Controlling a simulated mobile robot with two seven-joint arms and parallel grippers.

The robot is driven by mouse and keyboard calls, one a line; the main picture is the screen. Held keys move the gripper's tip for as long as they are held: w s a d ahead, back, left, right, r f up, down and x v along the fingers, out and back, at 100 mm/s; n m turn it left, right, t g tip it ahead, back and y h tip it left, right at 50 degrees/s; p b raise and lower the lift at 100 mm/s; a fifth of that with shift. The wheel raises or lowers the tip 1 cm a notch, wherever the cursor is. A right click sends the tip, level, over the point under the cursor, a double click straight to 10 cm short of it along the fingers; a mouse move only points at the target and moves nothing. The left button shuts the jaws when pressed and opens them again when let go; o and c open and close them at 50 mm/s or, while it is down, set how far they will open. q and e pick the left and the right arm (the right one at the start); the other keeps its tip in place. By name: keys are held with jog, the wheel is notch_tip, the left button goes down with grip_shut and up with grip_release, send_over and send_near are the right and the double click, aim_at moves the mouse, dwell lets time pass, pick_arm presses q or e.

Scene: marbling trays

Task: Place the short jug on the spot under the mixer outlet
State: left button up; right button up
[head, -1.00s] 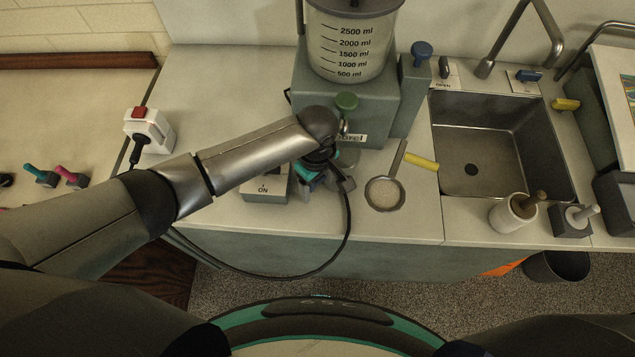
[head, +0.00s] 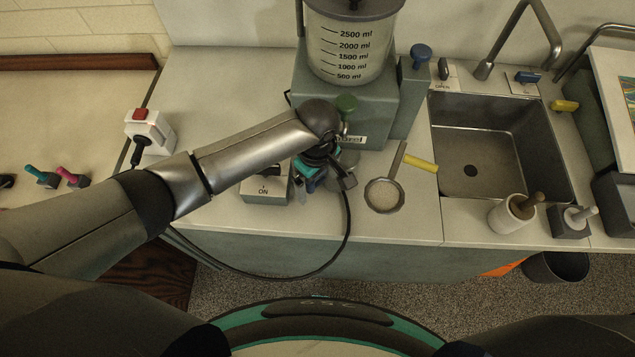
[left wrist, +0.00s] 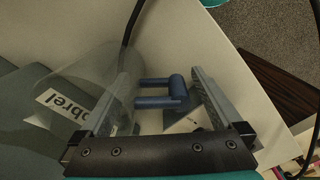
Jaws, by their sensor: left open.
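The short jug is clear with a blue handle. In the left wrist view the jug (left wrist: 82,85) stands upright beside the mixer's grey base. Its handle (left wrist: 178,92) lies between the two fingers of my left gripper (left wrist: 160,78), which is open. In the head view my left gripper (head: 305,186) is low in front of the mixer (head: 350,110) and hides most of the jug. My right gripper is not seen.
A switch box (head: 266,192) marked ON stands close left of the gripper. A round strainer (head: 384,195) and a yellow stick (head: 421,163) lie to the right. The sink (head: 495,150) is further right. A black cable (head: 345,225) loops over the counter's front edge.

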pick_arm(q)
notch_tip(320, 180, up, 10)
jog(key=shift+r+p, duration=0.1)
jog(key=shift+p, duration=0.65)
dwell(0.8)
